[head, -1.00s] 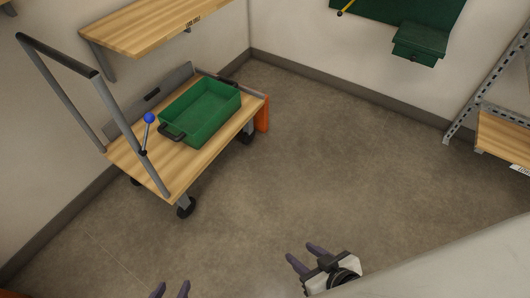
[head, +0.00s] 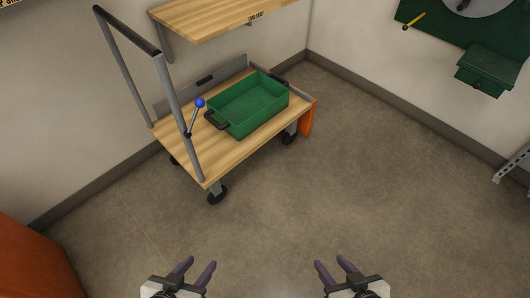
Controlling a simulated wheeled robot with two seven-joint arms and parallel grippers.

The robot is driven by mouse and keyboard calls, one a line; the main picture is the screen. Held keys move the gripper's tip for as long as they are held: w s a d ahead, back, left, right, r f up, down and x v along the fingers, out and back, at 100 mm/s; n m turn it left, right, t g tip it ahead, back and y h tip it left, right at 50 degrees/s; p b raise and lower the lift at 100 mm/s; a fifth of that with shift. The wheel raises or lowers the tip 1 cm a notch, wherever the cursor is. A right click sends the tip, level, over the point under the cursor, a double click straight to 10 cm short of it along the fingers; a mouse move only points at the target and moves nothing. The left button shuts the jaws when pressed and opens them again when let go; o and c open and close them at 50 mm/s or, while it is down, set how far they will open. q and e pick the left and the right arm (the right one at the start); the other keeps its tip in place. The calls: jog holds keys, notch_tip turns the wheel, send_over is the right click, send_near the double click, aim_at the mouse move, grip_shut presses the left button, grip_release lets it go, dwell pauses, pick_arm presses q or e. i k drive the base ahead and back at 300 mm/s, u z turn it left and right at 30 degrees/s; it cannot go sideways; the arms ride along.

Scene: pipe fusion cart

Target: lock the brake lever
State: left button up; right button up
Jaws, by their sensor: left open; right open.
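The brake lever (head: 194,118) is a thin grey rod with a blue ball knob (head: 200,103). It stands at the handle end of the cart (head: 187,153), beside the grey handle frame, and leans slightly to the right at the top. My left gripper (head: 195,268) is open and empty at the bottom of the view, over the floor in front of the cart. My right gripper (head: 334,266) is open and empty to its right, also over the floor. Both grippers are well apart from the lever. The lever's base is partly hidden by the handle post.
A green tray (head: 236,127) with dark handles sits on the cart deck, just right of the lever. The grey handle frame (head: 173,90) rises at the cart's left. A wooden shelf (head: 215,22) hangs behind. An orange surface (head: 35,262) is at lower left. The floor between is clear.

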aim_at(200, 102)
jog(key=z, duration=0.6)
jog(key=k, duration=1.35)
jog(key=z, duration=0.1)
jog(key=i, duration=0.5)
jog(key=u, duration=1.05)
jog(key=i, duration=0.8)
jog(key=z, duration=0.55)
jog(key=i, duration=0.65)
jog(key=z, duration=0.55)
